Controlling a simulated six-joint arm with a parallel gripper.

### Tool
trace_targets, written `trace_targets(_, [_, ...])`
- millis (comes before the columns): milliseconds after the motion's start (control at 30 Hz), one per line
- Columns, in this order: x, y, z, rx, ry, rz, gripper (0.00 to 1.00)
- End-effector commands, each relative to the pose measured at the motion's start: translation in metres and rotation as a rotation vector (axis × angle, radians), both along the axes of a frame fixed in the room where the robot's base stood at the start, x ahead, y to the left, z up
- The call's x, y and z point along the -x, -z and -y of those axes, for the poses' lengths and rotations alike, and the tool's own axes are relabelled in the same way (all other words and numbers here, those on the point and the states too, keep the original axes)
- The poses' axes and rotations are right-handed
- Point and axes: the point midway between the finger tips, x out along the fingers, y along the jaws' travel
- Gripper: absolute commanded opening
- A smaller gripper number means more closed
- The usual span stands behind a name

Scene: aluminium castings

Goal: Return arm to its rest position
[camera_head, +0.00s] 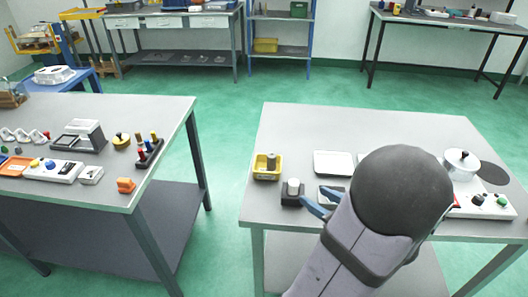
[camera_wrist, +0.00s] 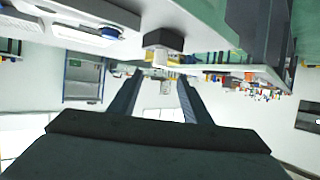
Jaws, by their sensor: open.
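My arm reaches over the right table (camera_head: 290,135) in the head view, its dark rounded joint covering the table's middle. My gripper (camera_head: 322,198) shows as two blue-grey fingers low on the left of the arm, near a dark block with a pale round top (camera_head: 292,188). In the wrist view my gripper (camera_wrist: 158,76) has its two fingers apart, with no held part visible between them. The wrist picture looks upside down, with a table surface along its top. Whether the fingers touch anything cannot be told.
A yellow bin (camera_head: 259,175), a white tray (camera_head: 333,163), a silver lidded pot (camera_head: 461,162) and a button box (camera_head: 490,205) stand on the right table. The left table (camera_head: 165,112) holds several small parts. Green floor separates the tables.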

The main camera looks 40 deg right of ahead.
Motion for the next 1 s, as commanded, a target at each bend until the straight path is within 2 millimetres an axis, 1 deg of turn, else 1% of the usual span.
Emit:
trace_targets(133, [-0.006, 0.0, 0.001, 0.012, 0.001, -0.013, 0.44])
trace_targets(233, [-0.017, 0.0, 0.004, 0.039, 0.011, -0.045, 0.44])
trace_targets(400, [-0.049, 0.0, 0.009, 0.111, 0.043, -0.144, 0.44])
trace_targets(567, [-0.08, 0.0, 0.003, 0.167, 0.081, -0.255, 0.44])
trace_targets(667, [-0.093, 0.001, -0.007, 0.184, 0.098, -0.321, 0.44])
trace_targets(767, [-0.104, 0.003, -0.022, 0.19, 0.107, -0.385, 0.44])
trace_targets(867, [-0.111, 0.004, -0.042, 0.188, 0.108, -0.45, 0.44])
trace_targets(967, [-0.114, 0.007, -0.068, 0.174, 0.101, -0.523, 0.44])
trace_targets(1000, [-0.114, 0.009, -0.082, 0.163, 0.095, -0.561, 0.44])
